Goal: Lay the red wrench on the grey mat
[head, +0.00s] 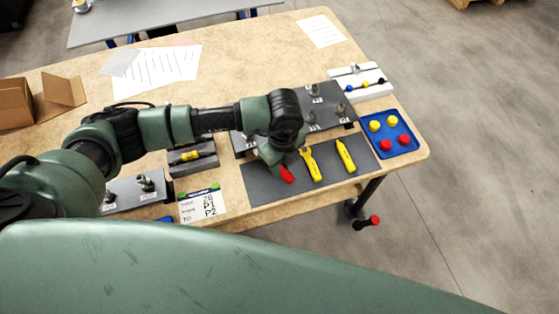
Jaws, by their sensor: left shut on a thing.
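The red wrench (287,174) shows only as a short red end below my left gripper (277,163). The gripper is shut on it, and the arm and gripper hide the rest. They are over the left part of the grey mat (268,191) near the table's front edge. I cannot tell whether the wrench touches the mat. A yellow tool (311,165) and another yellow tool (345,155) lie on the mat to the right. My right gripper is not in view.
A blue tray (392,153) with red and yellow pieces stands right of the mat. A grey plate with fittings (326,112) is behind the mat. A label card (203,205) lies to the left. A cardboard box (62,92) is at the far left.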

